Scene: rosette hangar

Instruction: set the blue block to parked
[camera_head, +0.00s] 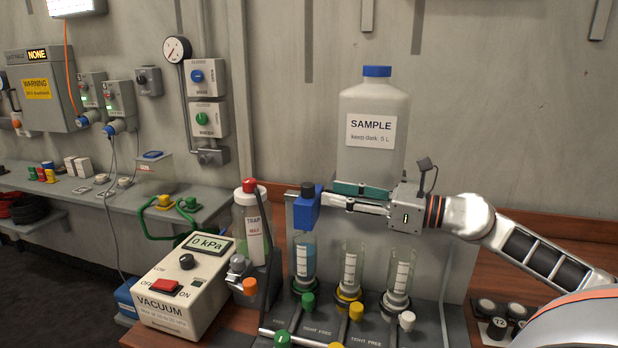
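The blue block (305,215) is in the middle of the head view, a little above the left upright tube (304,262) with the green-blue contents. A dark round cap (307,189) shows at its top. The block looks slightly tilted. My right gripper (325,200) comes in from the right, with its narrow fingers reaching the block's right side and appearing shut on it. The fingertips are partly hidden by the block. Whether the block touches the tube below cannot be told. My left gripper is not in view.
A large sample bottle (373,105) stands behind my gripper. More tubes (349,270) stand close below, with coloured valves in front. A red-capped trap bottle (245,222) and a vacuum box (184,283) stand left. Dark-capped jars (497,327) sit at lower right.

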